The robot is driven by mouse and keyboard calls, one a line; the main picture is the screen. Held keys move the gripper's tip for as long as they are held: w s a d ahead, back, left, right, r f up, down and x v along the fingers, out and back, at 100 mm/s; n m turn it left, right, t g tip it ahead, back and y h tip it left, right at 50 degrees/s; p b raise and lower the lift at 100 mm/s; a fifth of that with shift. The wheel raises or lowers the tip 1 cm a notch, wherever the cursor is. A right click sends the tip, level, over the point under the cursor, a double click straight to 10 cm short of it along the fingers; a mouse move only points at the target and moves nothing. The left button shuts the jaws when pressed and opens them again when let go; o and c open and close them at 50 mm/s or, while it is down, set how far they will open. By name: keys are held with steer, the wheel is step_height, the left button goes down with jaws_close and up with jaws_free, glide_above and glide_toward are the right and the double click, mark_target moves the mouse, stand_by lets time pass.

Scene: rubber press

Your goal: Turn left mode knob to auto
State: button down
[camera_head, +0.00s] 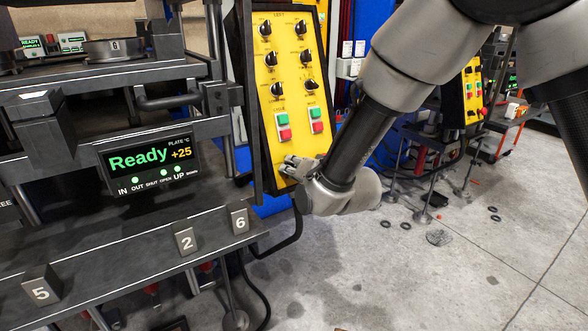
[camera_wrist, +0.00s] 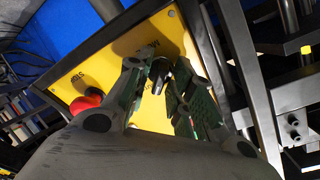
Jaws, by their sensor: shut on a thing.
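The yellow control panel marked LEFT (camera_head: 284,75) stands in a black frame in the head view, with several black knobs and two pairs of green and red buttons. My gripper (camera_head: 288,168) is at the lower part of this panel and hides what lies beneath it. In the wrist view, my gripper (camera_wrist: 165,80) has its green-padded fingers on either side of a small dark knob (camera_wrist: 158,70) on the yellow face, and is shut on it. The knob's pointer and its setting are not readable.
A red push button (camera_wrist: 85,102) sits left of the fingers in the wrist view. In the head view, a press with a display (camera_head: 150,158) reading Ready and +25 stands left of the panel. Open concrete floor (camera_head: 430,275) lies to the right.

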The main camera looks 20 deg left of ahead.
steer(key=c, duration=1.5)
jaws_free()
steer(key=shift+c, duration=0.2)
steer(key=v, duration=1.2)
